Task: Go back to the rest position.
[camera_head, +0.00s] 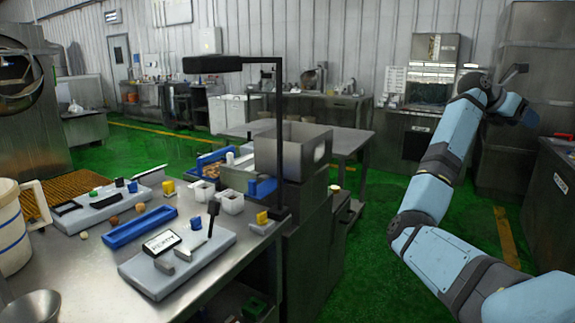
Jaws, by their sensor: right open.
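My right arm reaches up from the bottom right corner over the green floor. My right gripper (516,72) is at the arm's far end, high at the right, in front of the dark machine. It is small and dark there, its jaws are open, and it is well apart from the workbench and everything on it. Nothing shows held in it. My left gripper is out of view.
A steel workbench (225,275) fills the lower left, with a blue tray (140,227), a grey block with a lever (180,262) and a black lamp post (278,130). A dark cabinet (557,195) stands at the right. Green floor (375,285) lies open between.

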